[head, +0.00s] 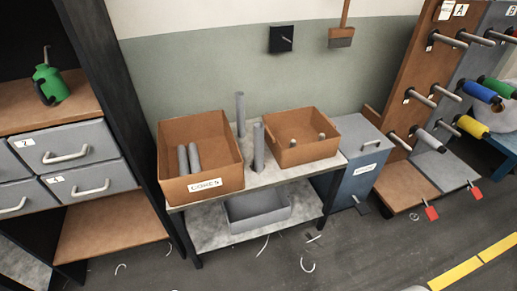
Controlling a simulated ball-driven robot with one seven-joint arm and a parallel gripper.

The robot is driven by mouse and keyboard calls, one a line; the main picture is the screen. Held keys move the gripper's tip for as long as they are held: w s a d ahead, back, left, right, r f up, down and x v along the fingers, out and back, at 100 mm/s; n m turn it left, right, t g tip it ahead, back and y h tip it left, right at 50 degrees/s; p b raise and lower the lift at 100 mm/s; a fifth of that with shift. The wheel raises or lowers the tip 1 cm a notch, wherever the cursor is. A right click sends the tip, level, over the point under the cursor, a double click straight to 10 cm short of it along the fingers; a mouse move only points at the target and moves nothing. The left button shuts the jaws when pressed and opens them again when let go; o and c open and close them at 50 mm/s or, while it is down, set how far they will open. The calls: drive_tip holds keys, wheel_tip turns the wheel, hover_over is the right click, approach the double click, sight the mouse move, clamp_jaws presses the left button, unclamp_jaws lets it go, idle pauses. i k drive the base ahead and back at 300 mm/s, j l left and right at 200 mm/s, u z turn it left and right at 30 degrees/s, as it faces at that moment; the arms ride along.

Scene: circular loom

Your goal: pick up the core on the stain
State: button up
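Two grey cylindrical cores stand upright on the pale bench top (218,203), between two cardboard boxes. One core (259,148) is nearer the front of the bench. The other core (240,114) stands farther back and slightly left. The bench top looks mottled, and a stain under either core is too small to tell apart clearly. More grey cores (188,159) lean inside the left box (200,133), which is labelled CORES. My gripper is not in view.
The right cardboard box (303,153) holds short pale pieces. A grey bin (257,211) sits on the lower shelf. A blue-grey cabinet (355,178) stands right of the bench, and a drawer shelf (67,148) stands left. Scraps (308,265) litter the open floor in front.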

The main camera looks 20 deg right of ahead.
sight(260, 127)
drive_tip(key=u, duration=0.4)
drive_tip(key=i+l+u, duration=0.15)
drive_tip(key=l+u, duration=0.95)
drive_tip(key=l, duration=0.25)
drive_tip(key=i, duration=0.05)
